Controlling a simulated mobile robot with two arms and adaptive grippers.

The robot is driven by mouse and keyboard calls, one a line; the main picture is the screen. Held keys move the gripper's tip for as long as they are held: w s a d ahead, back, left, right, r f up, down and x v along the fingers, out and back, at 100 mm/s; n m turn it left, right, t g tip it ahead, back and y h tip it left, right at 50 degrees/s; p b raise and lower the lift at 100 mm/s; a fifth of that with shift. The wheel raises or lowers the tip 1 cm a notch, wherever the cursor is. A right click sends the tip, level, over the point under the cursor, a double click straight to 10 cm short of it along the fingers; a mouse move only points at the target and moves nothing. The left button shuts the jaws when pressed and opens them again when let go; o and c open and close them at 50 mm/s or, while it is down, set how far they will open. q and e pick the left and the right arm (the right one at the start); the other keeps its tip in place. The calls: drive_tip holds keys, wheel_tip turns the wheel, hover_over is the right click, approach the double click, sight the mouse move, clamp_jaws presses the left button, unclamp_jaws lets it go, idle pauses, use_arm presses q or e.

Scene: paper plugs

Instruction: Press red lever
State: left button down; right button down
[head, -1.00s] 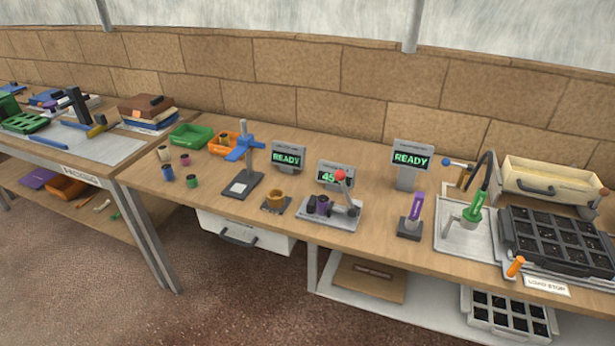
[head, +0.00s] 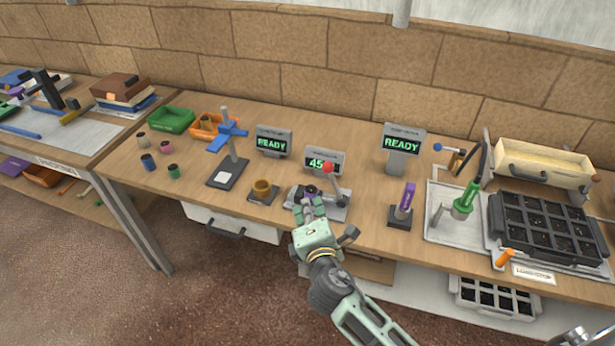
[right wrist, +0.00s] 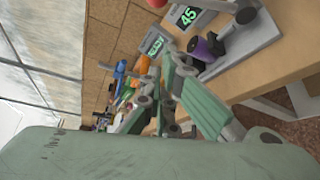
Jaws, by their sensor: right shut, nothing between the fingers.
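The red lever's round knob (head: 328,168) tops a grey arm that stands tilted on a grey metal press (head: 330,213). A dark cup with purple on it (head: 311,190) sits on the press, left of the lever. My right gripper (head: 309,206) is shut and empty at the front of the press, below and left of the red knob. It hides part of the press front; I cannot tell whether it touches. In the right wrist view the knob (right wrist: 157,3) is at the top edge, and the purple cup (right wrist: 207,46) is beyond the fingers (right wrist: 172,72). My left gripper is out of view.
A display reading 45 (head: 321,158) stands behind the press. An amber cup on a pad (head: 262,188) and a blue-armed stand (head: 232,160) are to the left. A purple tool in a holder (head: 404,205) is to the right, with bare tabletop between.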

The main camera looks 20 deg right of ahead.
sight(335, 185)
drive_tip(key=w+d+p, duration=0.3)
drive_tip(key=w+d, duration=0.1)
drive_tip(key=w, duration=0.4)
drive_tip(key=shift+d+f, duration=0.2)
drive_tip(key=shift+f, duration=0.05)
idle(0.4)
drive_tip(key=shift+w, duration=0.2)
